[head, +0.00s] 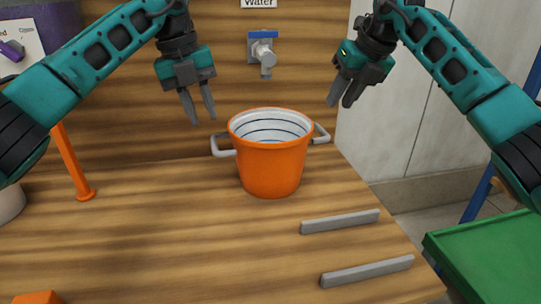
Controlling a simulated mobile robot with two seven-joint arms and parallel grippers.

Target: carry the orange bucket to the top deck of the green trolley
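The orange bucket (271,170) stands upright on the wooden worktop. It has a pale inside with dark rings, what looks like bluish liquid low inside, and a grey handle on each side. My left gripper (198,108) is above and left of the bucket, fingers pointing down and apart, holding nothing. My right gripper (341,97) is above and right of the bucket, its fingers slightly apart and empty. Neither gripper touches the handles. The green trolley (490,255) is at the lower right, partly cut off; the visible part of its top deck is bare.
A tap (263,52) under a "Water" label is on the wooden back wall behind the bucket. Two grey bars (340,221) lie on the worktop in front right. An orange post (73,165) stands at left. A blue post (480,193) rises by the trolley.

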